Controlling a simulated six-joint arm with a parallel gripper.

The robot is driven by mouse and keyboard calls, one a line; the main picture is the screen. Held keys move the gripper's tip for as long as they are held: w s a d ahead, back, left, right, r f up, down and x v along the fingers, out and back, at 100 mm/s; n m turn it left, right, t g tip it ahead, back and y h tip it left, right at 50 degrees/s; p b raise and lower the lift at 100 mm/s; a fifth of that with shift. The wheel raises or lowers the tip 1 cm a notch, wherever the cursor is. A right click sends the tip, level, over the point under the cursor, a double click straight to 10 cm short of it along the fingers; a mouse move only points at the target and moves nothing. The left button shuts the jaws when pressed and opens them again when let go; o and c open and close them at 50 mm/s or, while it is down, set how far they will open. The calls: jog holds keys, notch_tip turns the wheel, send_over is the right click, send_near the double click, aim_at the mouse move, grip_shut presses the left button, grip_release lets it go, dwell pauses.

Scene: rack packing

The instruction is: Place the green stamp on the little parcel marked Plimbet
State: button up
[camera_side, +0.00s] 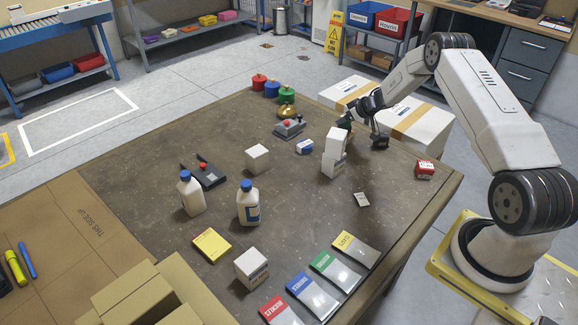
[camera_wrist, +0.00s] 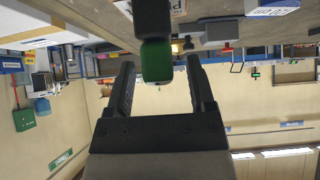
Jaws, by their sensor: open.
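My gripper (camera_side: 354,118) is at the right back of the table, beside a tall white box or stack (camera_side: 334,150). In the wrist view my gripper (camera_wrist: 160,64) is open. A green-ended thing with a dark body (camera_wrist: 156,58) shows between or just beyond its fingers, apparently not gripped; it may be the green stamp. Small white parcels stand at the table's middle (camera_side: 257,158) and front (camera_side: 251,268); a red one (camera_side: 424,169) is at the right and a blue-and-white one (camera_side: 304,147) near the back. I cannot read which is marked Plimbet.
Red, blue and green knobbed pots (camera_side: 287,93) stand at the back by a brass bell (camera_side: 286,111). Two white bottles (camera_side: 248,206) stand left of centre. Several coloured packets (camera_side: 311,295) lie at the front. Large cartons (camera_side: 418,128) stand behind the gripper.

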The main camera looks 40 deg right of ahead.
jog(key=v, duration=1.2)
dwell(0.6)
jog(key=a+r+g+h, duration=0.1)
jog(key=a+r, duration=0.3)
jog(key=a, duration=0.4)
jog(key=a+r+h, duration=0.1)
jog(key=a+r, duration=0.2)
jog(key=a, duration=0.5)
jog(key=s+a+g+y, duration=0.2)
jog(key=s+a+g, duration=0.3)
jog(key=s+a, duration=1.3)
jog(key=shift+s+a, duration=0.15)
jog(key=shift+a, duration=0.6)
